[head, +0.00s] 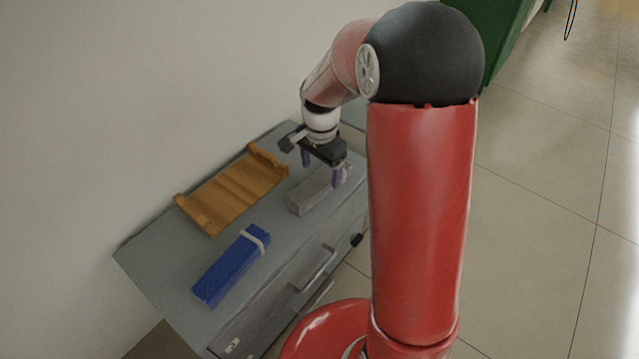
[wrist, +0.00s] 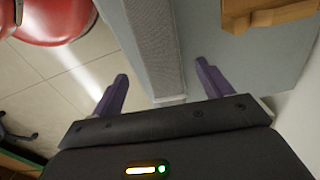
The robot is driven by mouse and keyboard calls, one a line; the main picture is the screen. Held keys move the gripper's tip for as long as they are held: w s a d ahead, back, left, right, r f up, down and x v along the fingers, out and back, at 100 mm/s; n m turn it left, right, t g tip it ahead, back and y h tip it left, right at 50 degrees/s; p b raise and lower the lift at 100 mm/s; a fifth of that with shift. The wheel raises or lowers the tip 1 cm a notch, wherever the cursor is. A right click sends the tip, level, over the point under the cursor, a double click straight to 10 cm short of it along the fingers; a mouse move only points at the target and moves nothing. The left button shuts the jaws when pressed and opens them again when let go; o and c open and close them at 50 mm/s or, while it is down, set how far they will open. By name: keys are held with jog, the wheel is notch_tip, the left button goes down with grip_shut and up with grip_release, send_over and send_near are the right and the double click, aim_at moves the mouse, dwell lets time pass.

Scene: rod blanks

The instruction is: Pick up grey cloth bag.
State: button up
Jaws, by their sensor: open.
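The grey cloth bag (head: 308,195) is a long, narrow block lying on the right part of the grey cabinet top (head: 152,252), near its front edge. My gripper (head: 322,170) is above the bag's far end, pointing down, with its purple fingers apart. In the wrist view the bag (wrist: 152,45) runs up between the two open fingers (wrist: 162,72), with a pale band near its close end. Nothing is held. Whether the fingertips reach down beside the bag is hard to tell.
A blue bag (head: 230,268) with a pale band lies at the front left of the cabinet top. A wooden tray (head: 235,190) sits behind it, by the wall. A green object (head: 508,45) stands at the back right. The tiled floor (head: 535,220) at right is clear.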

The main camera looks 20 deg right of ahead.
aim_at(320, 178)
notch_tip(320, 178, down, 5)
jog(key=shift+a+f, duration=0.1)
jog(key=shift+w, duration=0.1)
jog(key=c, duration=1.1)
